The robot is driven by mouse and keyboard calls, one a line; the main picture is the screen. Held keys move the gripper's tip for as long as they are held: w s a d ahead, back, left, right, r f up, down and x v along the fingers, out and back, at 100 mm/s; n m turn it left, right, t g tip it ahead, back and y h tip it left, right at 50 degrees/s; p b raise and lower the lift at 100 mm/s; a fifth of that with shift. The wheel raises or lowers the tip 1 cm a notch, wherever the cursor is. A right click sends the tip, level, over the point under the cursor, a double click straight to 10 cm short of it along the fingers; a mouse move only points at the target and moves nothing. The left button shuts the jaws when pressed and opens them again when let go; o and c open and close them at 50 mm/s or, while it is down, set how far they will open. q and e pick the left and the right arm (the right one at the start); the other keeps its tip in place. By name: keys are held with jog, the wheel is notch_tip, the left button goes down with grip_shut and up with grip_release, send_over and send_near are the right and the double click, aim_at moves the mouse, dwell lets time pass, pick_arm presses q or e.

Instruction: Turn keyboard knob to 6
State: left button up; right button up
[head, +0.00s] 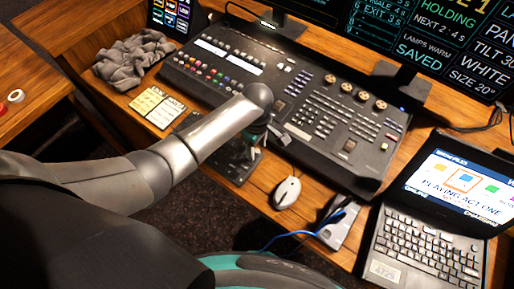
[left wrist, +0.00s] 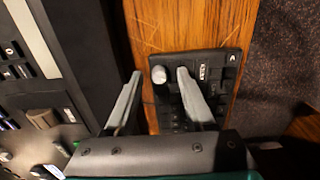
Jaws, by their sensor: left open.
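The small dark keyboard (left wrist: 222,62) lies on the wooden desk beside the large console. Its pale round knob (left wrist: 158,74) stands near one corner in the left wrist view. My left gripper (left wrist: 159,76) is open, with one finger on each side of the knob. The fingers look apart from it, but their height above it is hard to judge. A small white label or display beside the knob is too small to read. In the head view, my left gripper (head: 252,141) hangs over the keyboard (head: 232,168) and hides the knob. My right gripper is not in view.
The large mixing console (head: 300,100) lies just beyond the keyboard. A white mouse (head: 287,192) and an open laptop (head: 430,240) are to the right. A yellow-and-white note card (head: 157,107) and a grey cloth (head: 133,58) are to the left. The desk's front edge is close.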

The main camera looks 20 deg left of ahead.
pick_arm(q)
jog(key=shift+f, duration=0.1)
jog(key=shift+c, duration=0.2)
grip_shut()
dwell(0.5)
